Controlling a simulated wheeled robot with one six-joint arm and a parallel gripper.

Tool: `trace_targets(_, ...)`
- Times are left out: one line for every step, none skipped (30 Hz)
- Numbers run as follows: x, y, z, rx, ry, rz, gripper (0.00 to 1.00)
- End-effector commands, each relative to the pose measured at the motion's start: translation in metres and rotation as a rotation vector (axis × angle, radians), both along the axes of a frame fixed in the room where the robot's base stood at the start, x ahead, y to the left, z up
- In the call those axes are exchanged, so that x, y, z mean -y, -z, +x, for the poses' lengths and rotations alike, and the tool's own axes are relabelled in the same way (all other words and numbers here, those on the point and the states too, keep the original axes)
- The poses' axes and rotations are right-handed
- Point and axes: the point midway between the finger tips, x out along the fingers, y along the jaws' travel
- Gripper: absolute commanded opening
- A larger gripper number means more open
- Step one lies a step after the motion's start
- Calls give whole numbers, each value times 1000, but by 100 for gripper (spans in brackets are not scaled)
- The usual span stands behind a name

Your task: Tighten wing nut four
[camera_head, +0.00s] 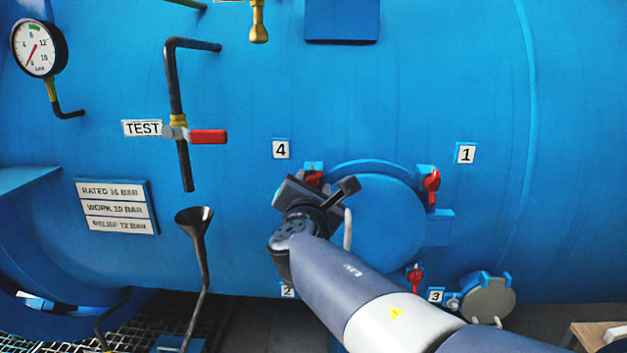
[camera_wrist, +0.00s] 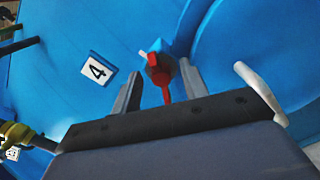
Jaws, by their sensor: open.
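Wing nut four (camera_head: 314,179) is red and sits at the upper left of the round blue hatch (camera_head: 378,222), below the label 4 (camera_head: 281,149). My gripper and arm partly hide it in the head view. In the wrist view the red wing nut (camera_wrist: 161,80) shows clearly, with one wing pointing down the picture. My gripper (camera_wrist: 160,88) is open, with one finger on each side of the wing nut. Whether either finger touches it I cannot tell. The label 4 (camera_wrist: 97,70) is left of the fingers there.
Red wing nuts sit by label 1 (camera_head: 466,153) and label 3 (camera_head: 435,296). A pale handle (camera_head: 348,230) stands out from the hatch near my gripper and shows at right in the wrist view. A test valve with red lever (camera_head: 208,136) and a black funnel (camera_head: 194,216) are left.

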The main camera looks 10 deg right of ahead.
Motion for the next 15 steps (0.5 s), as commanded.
trace_targets(3, 0, 7, -1, 2, -2, 42)
trace_targets(4, 0, 10, 0, 2, -1, 42)
trace_targets(5, 0, 14, -1, 2, 0, 42)
trace_targets(6, 0, 17, -1, 2, 0, 42)
trace_targets(6, 0, 19, 0, 1, 0, 42)
trace_targets(7, 0, 21, 0, 1, 0, 42)
trace_targets(7, 0, 23, 1, 1, 0, 42)
trace_targets(8, 0, 24, 0, 0, -1, 42)
trace_targets(8, 0, 25, 0, 0, -1, 42)
trace_targets(8, 0, 26, 0, 0, 0, 42)
trace_targets(9, 0, 26, 0, 0, 0, 42)
trace_targets(9, 0, 26, 0, 0, 0, 42)
trace_targets(9, 0, 26, 0, 0, 0, 42)
trace_targets(8, 0, 26, 0, 0, 0, 42)
trace_targets(8, 0, 26, 0, 0, 0, 42)
